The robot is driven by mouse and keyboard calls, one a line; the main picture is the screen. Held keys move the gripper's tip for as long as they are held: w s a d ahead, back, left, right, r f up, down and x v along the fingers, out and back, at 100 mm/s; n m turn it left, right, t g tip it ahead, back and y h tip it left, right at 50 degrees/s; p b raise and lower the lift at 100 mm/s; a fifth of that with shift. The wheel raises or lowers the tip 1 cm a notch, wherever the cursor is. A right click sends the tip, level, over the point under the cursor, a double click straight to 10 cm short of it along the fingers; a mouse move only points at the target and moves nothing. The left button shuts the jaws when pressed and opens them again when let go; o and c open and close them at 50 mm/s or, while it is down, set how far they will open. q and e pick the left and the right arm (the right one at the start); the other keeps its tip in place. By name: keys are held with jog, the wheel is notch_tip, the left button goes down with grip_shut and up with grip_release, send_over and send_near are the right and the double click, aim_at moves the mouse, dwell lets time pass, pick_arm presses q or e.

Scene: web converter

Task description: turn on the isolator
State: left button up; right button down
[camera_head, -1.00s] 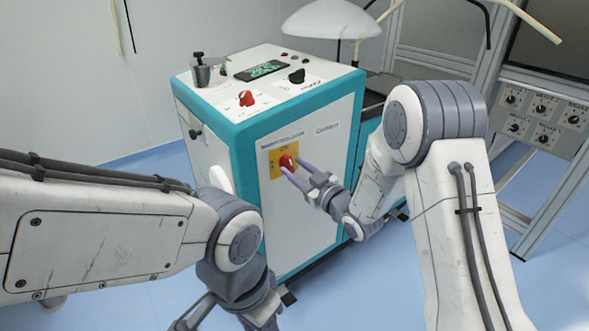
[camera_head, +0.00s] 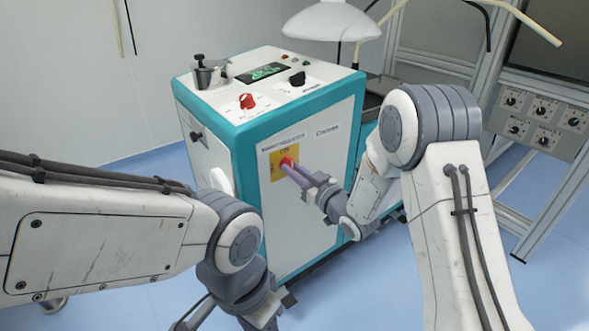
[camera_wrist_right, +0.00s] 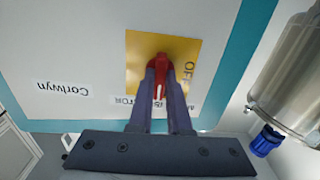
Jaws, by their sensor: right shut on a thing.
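The isolator is a red rotary knob on a yellow plate (camera_head: 278,170) on the white front panel of the teal-edged machine (camera_head: 245,143). My right gripper (camera_head: 291,165) reaches the panel and is shut on the red knob, one finger on each side. In the right wrist view the red knob (camera_wrist_right: 160,72) sits between the purple-grey fingers (camera_wrist_right: 160,85), with a white mark along its handle. The yellow plate (camera_wrist_right: 137,48) shows "OFF" upside down beside it; other lettering is partly hidden by the fingers. My left gripper (camera_head: 205,318) is low at the bottom edge, its fingertips cut off.
The machine's top carries another red knob (camera_head: 247,101), a black knob (camera_head: 297,78), a green display (camera_head: 262,72) and a metal fitting (camera_head: 210,73). A metal cylinder (camera_wrist_right: 288,80) stands close right in the wrist view. A dial panel (camera_head: 543,118) is at right.

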jog(key=shift+m, duration=0.3)
jog(key=c, duration=0.9)
grip_release()
jog(key=shift+o, duration=0.2)
jog(key=v, duration=1)
jog(key=shift+s+d+p, duration=0.15)
jog(key=shift+p, duration=0.25)
